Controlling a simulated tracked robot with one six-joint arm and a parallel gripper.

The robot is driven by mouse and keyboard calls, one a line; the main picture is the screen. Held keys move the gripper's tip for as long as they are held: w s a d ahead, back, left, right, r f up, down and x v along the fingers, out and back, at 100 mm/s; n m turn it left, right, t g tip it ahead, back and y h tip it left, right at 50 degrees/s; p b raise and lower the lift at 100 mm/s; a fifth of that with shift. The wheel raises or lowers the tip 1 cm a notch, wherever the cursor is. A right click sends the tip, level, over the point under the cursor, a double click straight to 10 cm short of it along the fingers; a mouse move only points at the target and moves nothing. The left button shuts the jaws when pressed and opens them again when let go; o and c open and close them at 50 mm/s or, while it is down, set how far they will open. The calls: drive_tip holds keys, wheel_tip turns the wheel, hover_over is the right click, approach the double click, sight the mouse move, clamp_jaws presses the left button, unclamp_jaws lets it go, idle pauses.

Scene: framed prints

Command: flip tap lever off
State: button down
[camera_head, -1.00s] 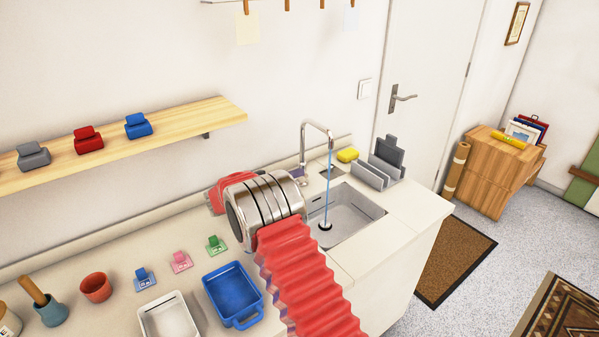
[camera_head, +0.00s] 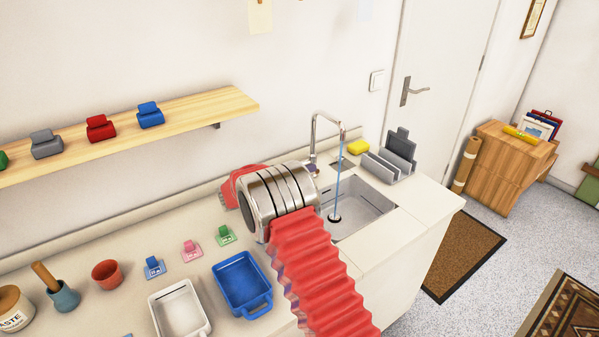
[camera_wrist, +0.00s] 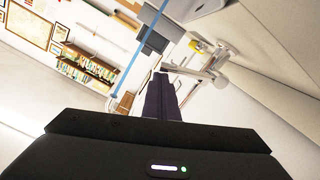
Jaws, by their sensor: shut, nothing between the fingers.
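The chrome tap (camera_head: 314,135) stands at the back of the sink with its spout arching over the basin. A thin blue stream of water (camera_head: 338,180) runs from the spout to the drain. In the wrist view the tap (camera_wrist: 212,66) lies right of my gripper (camera_wrist: 161,80), whose dark fingers are shut and empty. The fingertips appear close to the tap, but I cannot tell whether they touch it. The stream (camera_wrist: 141,45) passes left of the fingertips. In the head view my steel wrist hides most of my gripper and the tap's base, and I cannot make out the lever clearly.
The sink (camera_head: 362,208) is set in the pale counter. A grey rack (camera_head: 390,165) and yellow sponge (camera_head: 358,147) sit behind it. A blue tray (camera_head: 268,306) and white tray (camera_head: 178,327) stand in front left. A wooden shelf (camera_head: 200,108) hangs on the wall.

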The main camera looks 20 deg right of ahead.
drive_tip(key=shift+s+d+f, duration=0.15)
drive_tip(key=shift+d+f, duration=0.05)
drive_tip(key=shift+f, duration=0.15)
drive_tip(key=s+a+r, duration=0.2)
drive_tip(key=a+r, duration=0.2)
drive_tip(key=a, duration=0.7)
drive_tip(key=shift+r, duration=0.35)
drive_tip(key=shift+a, duration=0.1)
